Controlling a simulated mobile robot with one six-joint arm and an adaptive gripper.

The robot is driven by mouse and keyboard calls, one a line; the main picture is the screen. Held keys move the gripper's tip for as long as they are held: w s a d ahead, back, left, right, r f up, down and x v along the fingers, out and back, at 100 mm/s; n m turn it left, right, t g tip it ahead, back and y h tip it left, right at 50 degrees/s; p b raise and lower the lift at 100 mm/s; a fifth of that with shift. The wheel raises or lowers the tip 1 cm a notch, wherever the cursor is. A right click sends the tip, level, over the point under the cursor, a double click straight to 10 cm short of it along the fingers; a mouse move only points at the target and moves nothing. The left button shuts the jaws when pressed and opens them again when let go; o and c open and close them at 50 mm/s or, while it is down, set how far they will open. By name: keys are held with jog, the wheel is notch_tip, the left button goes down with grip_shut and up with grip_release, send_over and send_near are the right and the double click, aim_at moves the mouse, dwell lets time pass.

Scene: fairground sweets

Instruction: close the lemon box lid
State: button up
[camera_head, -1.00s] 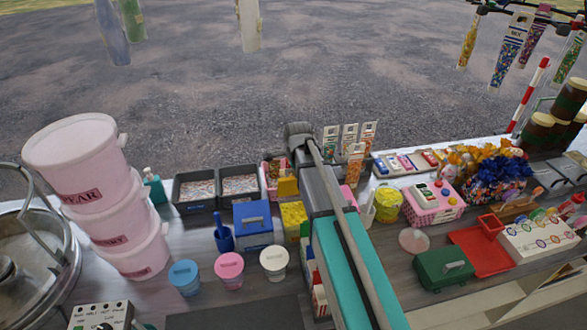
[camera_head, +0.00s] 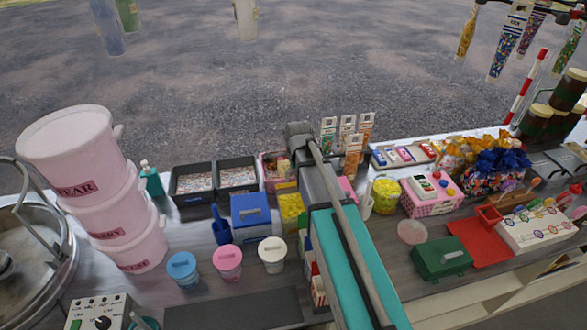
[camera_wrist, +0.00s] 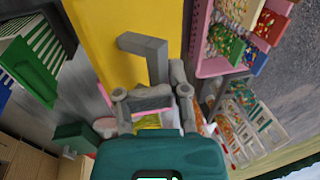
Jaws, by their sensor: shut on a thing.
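The lemon box (camera_head: 291,207) stands in the row of boxes, with yellow contents showing. Its yellow lid (camera_head: 287,187) stands raised at its back edge, partly hidden by my arm. In the wrist view the yellow lid (camera_wrist: 105,30) fills the top, with a grey bar handle (camera_wrist: 142,46) on it. My gripper (camera_wrist: 150,92) is at the handle's lower end, its fingers shut, apparently on the handle; the exact contact is partly hidden. In the head view my arm hides the gripper.
A blue lidded box (camera_head: 251,217) stands left of the lemon box. A pink box (camera_head: 272,164) is behind. Several tubs, including a white one (camera_head: 272,255), stand in front. A yellow tub (camera_head: 386,194) and green box (camera_head: 441,258) are right of my arm.

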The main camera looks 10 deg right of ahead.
jog(key=shift+s, duration=0.15)
jog(key=shift+s+f+b, duration=0.45)
jog(key=shift+s, duration=0.3)
jog(key=shift+s+f+b, duration=0.4)
jog(key=shift+s+f, duration=0.05)
jog(key=shift+s, duration=0.3)
jog(key=shift+s+f, duration=0.1)
jog(key=shift+s+f+b, duration=1.15)
jog(key=shift+b, duration=0.1)
jog(key=shift+s+f+b, duration=0.4)
jog(key=shift+f+b, duration=0.4)
jog(key=shift+s+f+b, duration=0.4)
jog(key=shift+f+b, duration=0.35)
